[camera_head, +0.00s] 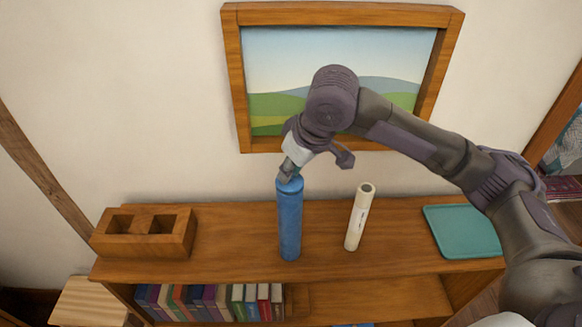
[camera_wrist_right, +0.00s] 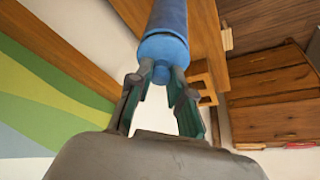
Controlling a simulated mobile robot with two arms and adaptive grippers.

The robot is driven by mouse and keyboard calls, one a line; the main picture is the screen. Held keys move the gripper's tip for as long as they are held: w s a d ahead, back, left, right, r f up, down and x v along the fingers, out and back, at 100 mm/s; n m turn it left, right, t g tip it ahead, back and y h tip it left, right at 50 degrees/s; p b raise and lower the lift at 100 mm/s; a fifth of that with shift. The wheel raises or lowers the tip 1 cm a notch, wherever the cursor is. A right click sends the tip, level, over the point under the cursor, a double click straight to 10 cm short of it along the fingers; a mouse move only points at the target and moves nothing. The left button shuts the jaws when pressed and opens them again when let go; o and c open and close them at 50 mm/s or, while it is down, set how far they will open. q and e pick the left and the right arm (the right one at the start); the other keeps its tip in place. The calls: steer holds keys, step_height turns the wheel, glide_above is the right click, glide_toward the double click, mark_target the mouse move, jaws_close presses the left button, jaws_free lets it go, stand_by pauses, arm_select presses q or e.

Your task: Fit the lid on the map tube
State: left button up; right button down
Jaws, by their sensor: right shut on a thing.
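A tall blue map tube (camera_head: 290,225) stands upright on the wooden shelf top. A blue lid (camera_head: 289,184) with a small knob is at its top end; the lid also shows in the right wrist view (camera_wrist_right: 164,48). Lid and tube look in line, with no clear gap, but I cannot tell whether the lid is fully seated. My right gripper (camera_head: 287,174) is above the tube, pointing down. Its fingers (camera_wrist_right: 161,82) are shut on the lid's knob. My left gripper is not in view.
A cream tube (camera_head: 357,218) with an open top stands to the right of the blue tube. A wooden block with two compartments (camera_head: 143,246) is at the left, and a teal tray (camera_head: 463,231) at the right. A framed picture (camera_head: 343,13) hangs behind.

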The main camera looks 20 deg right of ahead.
steer(key=shift+f, duration=0.45)
stand_by(1.1)
steer(key=c, duration=1)
jaws_free()
steer(key=v, duration=1.2)
